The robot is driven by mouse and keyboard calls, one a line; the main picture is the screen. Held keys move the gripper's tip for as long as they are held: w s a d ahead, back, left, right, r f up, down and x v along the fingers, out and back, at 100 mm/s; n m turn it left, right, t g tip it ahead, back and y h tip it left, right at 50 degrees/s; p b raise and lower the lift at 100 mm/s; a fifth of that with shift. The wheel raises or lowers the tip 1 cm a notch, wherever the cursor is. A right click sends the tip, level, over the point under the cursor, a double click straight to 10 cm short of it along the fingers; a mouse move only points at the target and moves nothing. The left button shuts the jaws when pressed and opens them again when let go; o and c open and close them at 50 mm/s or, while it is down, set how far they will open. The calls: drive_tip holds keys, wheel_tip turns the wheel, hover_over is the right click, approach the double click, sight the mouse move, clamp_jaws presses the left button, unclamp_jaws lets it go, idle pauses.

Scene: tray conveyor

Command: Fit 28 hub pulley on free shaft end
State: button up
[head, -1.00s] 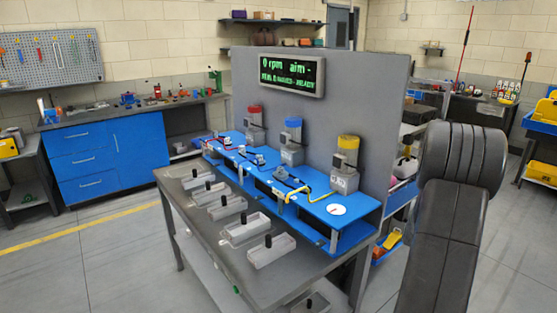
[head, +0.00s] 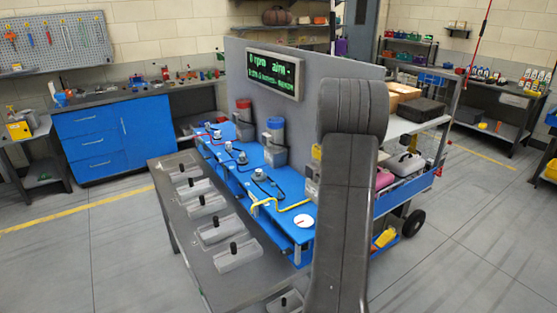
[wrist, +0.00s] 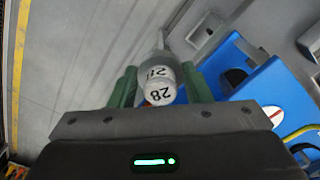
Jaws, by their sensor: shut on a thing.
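In the wrist view my gripper (wrist: 160,88) has its green fingers on either side of a pale grey pulley (wrist: 158,72) marked 28, and is shut on it. In the head view my arm covers the gripper and the pulley. The blue deck (head: 232,166) carries units with a red-topped (head: 244,112) and a blue-topped (head: 276,132) canister. A yellow-topped one (head: 316,151) is mostly behind my arm. I cannot make out the free shaft end.
A grey bench (head: 165,205) holds several pale trays (head: 236,258) with black knobs along its front. A grey panel (head: 238,75) with a display (head: 275,72) reading 0 rpm stands behind the deck. A loaded trolley (head: 430,178) is at right. Floor in front is clear.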

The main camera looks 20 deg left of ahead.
drive_tip(key=s+a+r+n, duration=0.2)
drive_tip(key=s+a+r, duration=0.1)
drive_tip(key=a, duration=0.6)
drive_tip(key=s+a+r+n, duration=0.2)
drive_tip(key=s+a+r, duration=0.1)
drive_tip(key=a, duration=0.6)
drive_tip(key=s+a+r+n, duration=0.3)
drive_tip(key=a+r, duration=0.2)
drive_tip(key=a, duration=0.4)
drive_tip(key=shift+s+b, duration=0.2)
drive_tip(key=shift+b, duration=0.2)
drive_tip(key=shift+a, duration=0.1)
